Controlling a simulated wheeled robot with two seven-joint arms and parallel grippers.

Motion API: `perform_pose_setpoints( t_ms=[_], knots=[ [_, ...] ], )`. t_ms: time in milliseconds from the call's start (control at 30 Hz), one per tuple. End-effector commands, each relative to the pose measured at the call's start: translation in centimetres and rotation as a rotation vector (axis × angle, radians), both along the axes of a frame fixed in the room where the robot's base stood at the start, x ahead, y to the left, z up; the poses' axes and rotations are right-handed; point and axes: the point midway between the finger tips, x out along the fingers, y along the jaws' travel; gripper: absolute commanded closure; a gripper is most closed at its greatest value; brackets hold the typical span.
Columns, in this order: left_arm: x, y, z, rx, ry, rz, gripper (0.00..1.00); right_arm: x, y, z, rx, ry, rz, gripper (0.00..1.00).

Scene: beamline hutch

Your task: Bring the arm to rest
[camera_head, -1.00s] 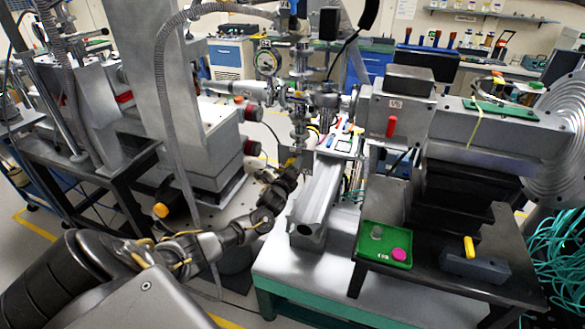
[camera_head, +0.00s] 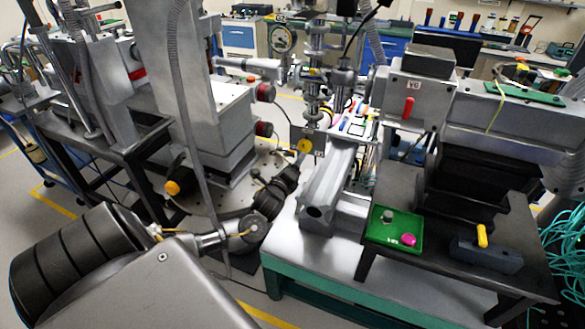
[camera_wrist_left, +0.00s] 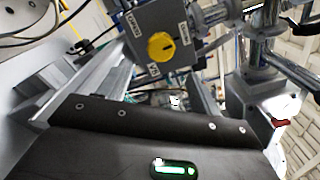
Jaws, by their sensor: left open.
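My left arm comes in from the lower left of the head view. Its gripper (camera_head: 293,168) is at the end, just below and in front of a grey box with a yellow knob (camera_head: 304,146). The knob also shows large in the left wrist view (camera_wrist_left: 160,45), on a labelled box beyond the dark gripper housing. The gripper is open and I see nothing held in it; its fingertips are small and dark here. Whether it touches the box I cannot tell. My right gripper is not in view.
A grey rail (camera_head: 328,185) stands close to the gripper's right. A green tray (camera_head: 377,236) with a grey piece and a pink piece (camera_head: 408,240) sits on a black table. A grey block with a yellow handle (camera_head: 482,236) is farther right. A tall hose (camera_head: 178,95) hangs left of the gripper.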

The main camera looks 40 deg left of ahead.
Motion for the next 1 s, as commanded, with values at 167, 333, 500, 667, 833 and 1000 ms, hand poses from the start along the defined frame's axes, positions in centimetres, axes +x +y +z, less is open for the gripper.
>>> perform_pose_setpoints(
  t_ms=[167,333,500,667,833,1000],
  knots=[
    [-0.9,-0.3,0.0,0.002,0.001,0.001,0.35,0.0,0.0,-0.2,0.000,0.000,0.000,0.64],
    [-1.0,-0.3,0.1,0.001,0.001,0.001,0.35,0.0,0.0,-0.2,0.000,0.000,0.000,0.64],
    [-1.0,-0.3,0.0,0.001,0.001,0.001,0.35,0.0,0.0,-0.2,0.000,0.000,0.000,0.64],
    [-1.0,-0.3,0.0,0.001,0.001,0.001,0.35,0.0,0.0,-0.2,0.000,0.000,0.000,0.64],
    [-0.9,-0.3,0.1,-0.068,-0.024,-0.001,0.35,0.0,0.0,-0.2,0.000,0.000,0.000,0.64],
    [-0.6,0.2,-3.6,-0.369,-0.049,-0.012,0.35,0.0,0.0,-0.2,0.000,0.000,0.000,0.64]
  ],
)
